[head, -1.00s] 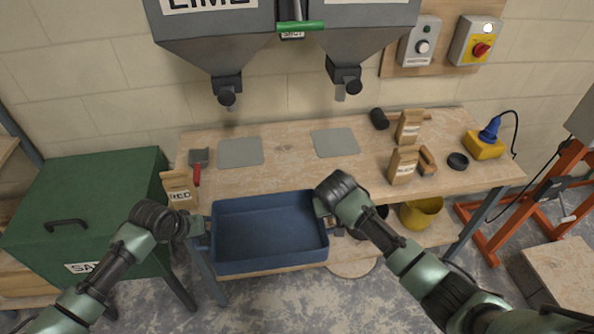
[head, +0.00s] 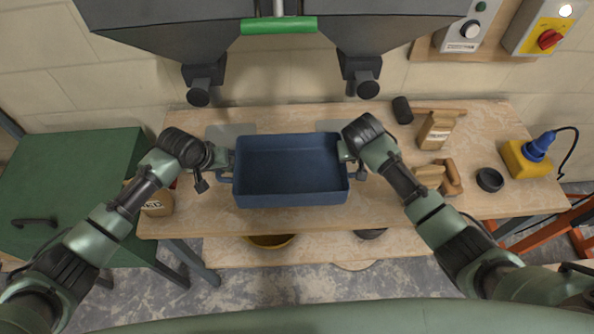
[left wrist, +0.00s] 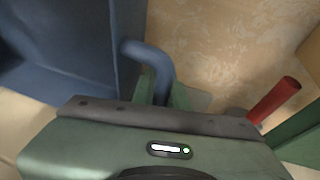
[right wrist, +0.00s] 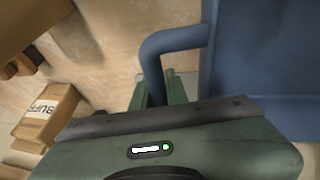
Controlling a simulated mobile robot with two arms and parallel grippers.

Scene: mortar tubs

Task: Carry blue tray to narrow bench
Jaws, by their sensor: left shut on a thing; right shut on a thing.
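The blue tray (head: 290,170) is empty and looks level over the wooden bench (head: 400,212) in the head view. My left gripper (head: 228,165) is shut on the tray's left handle, which shows in the left wrist view (left wrist: 150,62). My right gripper (head: 350,160) is shut on the right handle, seen in the right wrist view (right wrist: 165,45). The tray hides the bench under it and partly covers two grey plates. I cannot tell whether the tray touches the bench top.
Paper bags (head: 436,130) and a black ring (head: 489,180) stand right of the tray, with a yellow box (head: 527,160) beyond. Two hopper spouts (head: 200,85) hang above the bench back. A green bin (head: 70,190) stands left.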

